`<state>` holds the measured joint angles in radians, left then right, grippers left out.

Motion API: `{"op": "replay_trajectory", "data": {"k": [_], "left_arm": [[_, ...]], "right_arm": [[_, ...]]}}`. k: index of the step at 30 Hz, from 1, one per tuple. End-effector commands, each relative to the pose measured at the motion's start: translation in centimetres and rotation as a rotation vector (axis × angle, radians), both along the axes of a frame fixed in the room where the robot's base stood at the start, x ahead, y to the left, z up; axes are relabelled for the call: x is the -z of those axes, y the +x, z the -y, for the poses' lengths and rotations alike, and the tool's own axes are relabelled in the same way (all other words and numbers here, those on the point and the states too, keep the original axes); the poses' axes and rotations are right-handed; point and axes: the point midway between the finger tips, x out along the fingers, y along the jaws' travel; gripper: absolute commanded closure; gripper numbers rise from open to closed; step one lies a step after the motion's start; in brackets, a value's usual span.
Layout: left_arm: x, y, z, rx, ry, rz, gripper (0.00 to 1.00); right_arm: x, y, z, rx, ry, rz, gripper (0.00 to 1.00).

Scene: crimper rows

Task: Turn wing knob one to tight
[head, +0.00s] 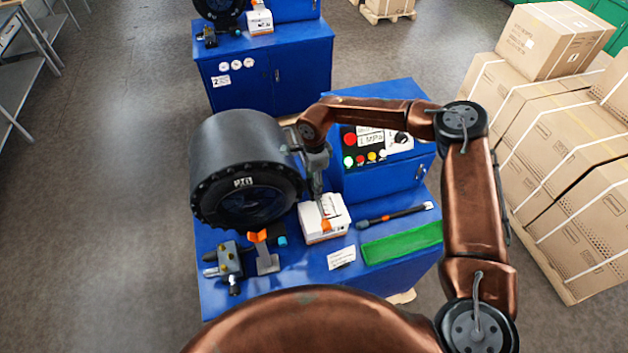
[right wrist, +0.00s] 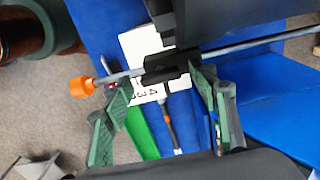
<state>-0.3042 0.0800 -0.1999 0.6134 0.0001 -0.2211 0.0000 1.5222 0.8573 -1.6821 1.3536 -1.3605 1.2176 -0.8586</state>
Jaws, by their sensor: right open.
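An orange wing-shaped knob (head: 258,236) stands on a grey bracket (head: 268,262) at the front left of the blue bench. A white box (head: 323,217) with a scale and an orange part (head: 326,225) stands to its right. I cannot read which knob is number one. My right gripper (head: 318,194) points down just above the white box. In the right wrist view its fingers (right wrist: 160,82) are apart. A thin rod with an orange end (right wrist: 82,87) and a black block (right wrist: 165,67) crosses the view at the fingertips; contact is unclear. My left gripper is not in view.
A large black drum (head: 240,150) stands behind the knob. A control panel (head: 375,150) is behind. Cartons (head: 560,130) stand right.

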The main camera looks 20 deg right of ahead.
Motion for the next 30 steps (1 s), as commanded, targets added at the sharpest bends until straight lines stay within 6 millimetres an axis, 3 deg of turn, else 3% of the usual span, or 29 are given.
{"op": "replay_trajectory", "data": {"k": [3, 6, 23, 30], "left_arm": [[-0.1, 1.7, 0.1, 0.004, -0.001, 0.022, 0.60], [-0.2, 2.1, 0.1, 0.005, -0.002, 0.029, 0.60], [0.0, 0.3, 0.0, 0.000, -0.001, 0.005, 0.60], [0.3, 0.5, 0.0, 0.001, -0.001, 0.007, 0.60]], "right_arm": [[0.0, 0.0, 0.0, -0.001, 0.000, 0.000, 0.46], [0.0, 0.0, 0.0, -0.001, 0.000, 0.000, 0.50], [0.0, 0.0, -0.1, -0.001, 0.000, 0.000, 0.88], [0.0, 0.0, -0.1, 0.021, 0.001, 0.000, 0.88]]}}
